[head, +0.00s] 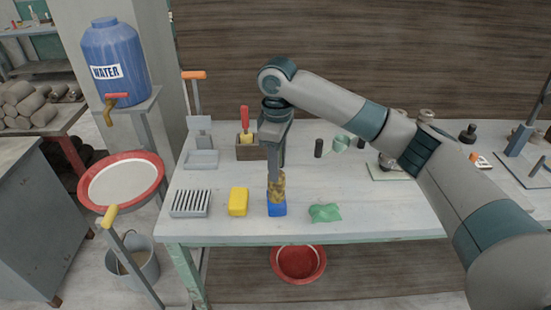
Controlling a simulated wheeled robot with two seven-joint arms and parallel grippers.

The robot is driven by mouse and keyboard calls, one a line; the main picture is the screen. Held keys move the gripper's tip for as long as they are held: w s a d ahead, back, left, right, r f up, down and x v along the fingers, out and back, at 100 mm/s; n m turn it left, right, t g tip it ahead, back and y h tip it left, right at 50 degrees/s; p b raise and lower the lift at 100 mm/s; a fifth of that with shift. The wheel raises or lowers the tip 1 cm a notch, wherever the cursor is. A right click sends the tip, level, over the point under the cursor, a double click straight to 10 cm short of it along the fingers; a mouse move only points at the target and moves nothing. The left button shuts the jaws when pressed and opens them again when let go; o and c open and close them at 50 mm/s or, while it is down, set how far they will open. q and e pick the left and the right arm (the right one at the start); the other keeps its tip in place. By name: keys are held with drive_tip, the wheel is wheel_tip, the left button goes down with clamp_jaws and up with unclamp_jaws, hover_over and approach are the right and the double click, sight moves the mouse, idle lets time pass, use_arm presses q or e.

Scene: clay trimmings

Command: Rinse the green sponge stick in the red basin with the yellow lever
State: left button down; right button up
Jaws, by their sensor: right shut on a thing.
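My right gripper (276,178) points down over the front of the table, shut on a mottled yellow-brown piece (278,190). A blue block (277,210) is directly below that piece; I cannot tell whether they are one thing. No green sponge stick is clearly recognisable; a lumpy green piece (325,212) lies to the right of the blue block. A red-rimmed basin (152,172) with a pale inside stands left of the table, below a tap. A lever with a yellow grip (110,216) rises in front of it. My left gripper is out of view.
A blue water barrel (115,70) with a red-handled tap stands behind the basin. A grey ribbed rack (190,204), a yellow block (238,201) and a brown holder (248,152) with a red-handled tool are on the table (215,230). Another red basin (298,263) is under it.

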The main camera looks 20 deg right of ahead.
drive_tip(key=shift+s+d+f, duration=0.1)
drive_tip(key=shift+s+f, duration=0.1)
drive_tip(key=shift+f, duration=0.15)
drive_tip(key=s+d+f+m+b, duration=0.1)
drive_tip(key=s+f+m+b, duration=0.1)
drive_tip(key=s+f+m, duration=0.9)
drive_tip(key=s+f, duration=0.8)
drive_tip(key=s, duration=0.3)
drive_tip(key=shift+s+f+b, duration=0.25)
drive_tip(key=shift+f+b, duration=0.05)
